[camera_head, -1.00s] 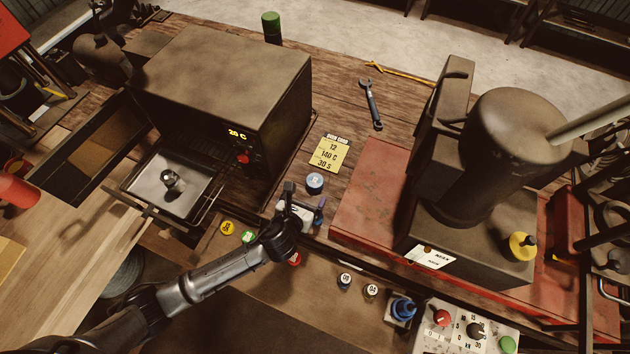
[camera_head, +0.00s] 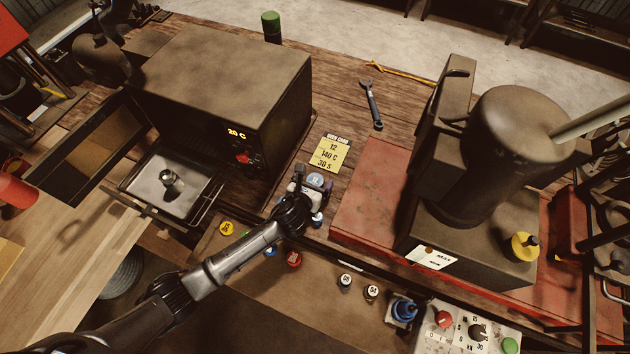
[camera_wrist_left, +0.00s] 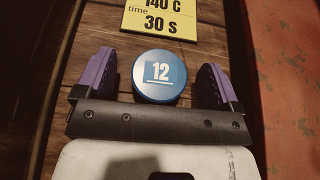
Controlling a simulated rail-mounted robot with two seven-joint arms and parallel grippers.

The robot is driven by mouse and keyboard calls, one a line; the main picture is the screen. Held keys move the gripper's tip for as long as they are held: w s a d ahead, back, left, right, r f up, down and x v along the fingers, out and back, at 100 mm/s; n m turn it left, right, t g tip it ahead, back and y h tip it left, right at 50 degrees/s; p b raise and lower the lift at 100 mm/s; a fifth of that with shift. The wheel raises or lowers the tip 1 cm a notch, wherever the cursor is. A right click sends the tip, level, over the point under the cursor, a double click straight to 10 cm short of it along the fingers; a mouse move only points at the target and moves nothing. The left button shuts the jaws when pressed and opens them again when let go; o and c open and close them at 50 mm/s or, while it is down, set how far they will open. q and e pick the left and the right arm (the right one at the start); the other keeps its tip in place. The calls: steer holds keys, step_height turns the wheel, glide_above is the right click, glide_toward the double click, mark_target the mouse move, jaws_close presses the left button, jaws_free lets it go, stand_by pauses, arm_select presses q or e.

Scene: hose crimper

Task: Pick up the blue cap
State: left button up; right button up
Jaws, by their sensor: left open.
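The blue cap (camera_wrist_left: 160,76) with a white "12" on its top sits upright on the wooden bench. In the left wrist view it lies between the two purple fingers of my left gripper (camera_wrist_left: 160,82), with a gap on each side. In the head view the blue cap (camera_head: 315,180) shows just beyond my left gripper (camera_head: 313,186), which is open and partly hides it. My right gripper is in neither view.
A yellow note card (camera_head: 330,154) lies behind the cap. An oven (camera_head: 225,90) with an open door and a pulled-out tray (camera_head: 160,200) stands left. A red press base (camera_head: 375,190) is close on the right. Other caps, such as a red one (camera_head: 294,259), sit at the front.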

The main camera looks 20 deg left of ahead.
arm_select(q)
steer(key=shift+c, duration=0.4)
steer(key=c, duration=0.9)
